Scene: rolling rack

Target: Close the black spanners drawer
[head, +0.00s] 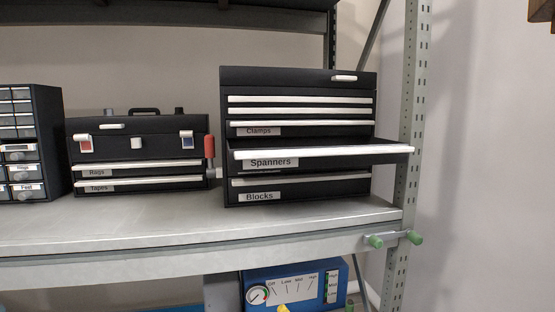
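The black spanners drawer (270,161) is in a black tool chest (298,76) on the rack shelf, right of centre in the head view. It has a white handle strip along its top edge and a label reading "Spanners". It is pulled out toward me and its front stands clear of the drawers above and below. The Clamps drawer (300,131) above and the Blocks drawer (310,188) below look shut. The inside of the spanners drawer is hidden. My gripper is not in view.
A smaller black toolbox (138,148) with Rags and Tapes drawers stands to the left, with a small-drawer cabinet (45,130) beyond it. A rack post (408,150) rises close by the spanners drawer's right end.

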